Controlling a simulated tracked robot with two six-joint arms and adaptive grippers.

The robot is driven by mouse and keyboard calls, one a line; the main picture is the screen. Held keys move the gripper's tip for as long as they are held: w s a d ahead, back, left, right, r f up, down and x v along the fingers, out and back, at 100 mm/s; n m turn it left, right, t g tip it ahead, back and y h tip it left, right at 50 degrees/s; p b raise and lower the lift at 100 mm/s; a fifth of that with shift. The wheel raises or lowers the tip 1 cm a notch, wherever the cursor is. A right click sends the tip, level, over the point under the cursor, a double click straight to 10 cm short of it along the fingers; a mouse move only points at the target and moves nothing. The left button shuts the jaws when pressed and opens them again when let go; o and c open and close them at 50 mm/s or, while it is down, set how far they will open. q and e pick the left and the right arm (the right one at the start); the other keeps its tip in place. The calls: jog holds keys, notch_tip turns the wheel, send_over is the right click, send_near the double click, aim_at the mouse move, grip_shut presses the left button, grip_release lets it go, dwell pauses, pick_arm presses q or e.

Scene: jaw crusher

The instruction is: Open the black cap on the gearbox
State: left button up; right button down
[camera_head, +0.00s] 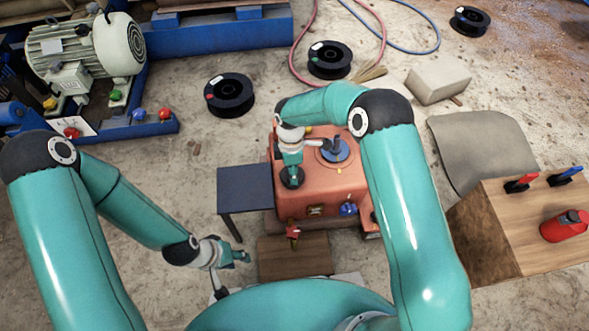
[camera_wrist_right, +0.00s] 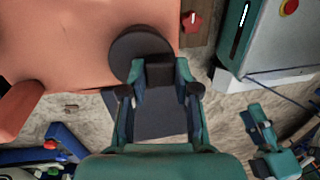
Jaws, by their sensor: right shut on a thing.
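The orange-red gearbox (camera_head: 337,186) stands in the middle of the head view, and its top fills the upper left of the right wrist view (camera_wrist_right: 70,42). The round black cap (camera_wrist_right: 130,52) sits at the gearbox top's edge, with a raised block on it; in the head view the cap (camera_head: 292,180) is partly covered by my right gripper. My right gripper (camera_wrist_right: 160,88) is shut on the black cap, its fingers on either side of the block. My left gripper (camera_head: 243,257) is low, left of and in front of the gearbox, apart from it; its finger gap is unclear.
A small dark table (camera_head: 244,187) stands empty, left of the gearbox. A wooden block (camera_head: 295,256) lies in front. A wooden crate (camera_head: 520,245) with a red bottle (camera_head: 565,228) is at the right. A motor (camera_head: 85,50) on a blue frame is at the upper left.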

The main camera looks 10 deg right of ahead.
jog(key=shift+w+r+g, duration=0.2)
jog(key=shift+w+g, duration=0.2)
jog(key=shift+g, duration=0.2)
jog(key=shift+w+g+b, duration=0.25)
jog(key=shift+g+b, duration=0.15)
jog(key=shift+b, duration=0.15)
jog(key=shift+w+r+g+b, duration=0.15)
jog(key=shift+w+g+b, duration=0.35)
jog(key=shift+b, duration=0.55)
jog(key=shift+s+r+g+b, duration=0.1)
jog(key=shift+r+g+b, duration=0.25)
jog(key=shift+g+b, duration=0.1)
jog(key=shift+r, duration=0.1)
jog(key=c, duration=0.8)
grip_release()
jog(key=shift+c, duration=0.2)
jog(key=shift+r, duration=0.1)
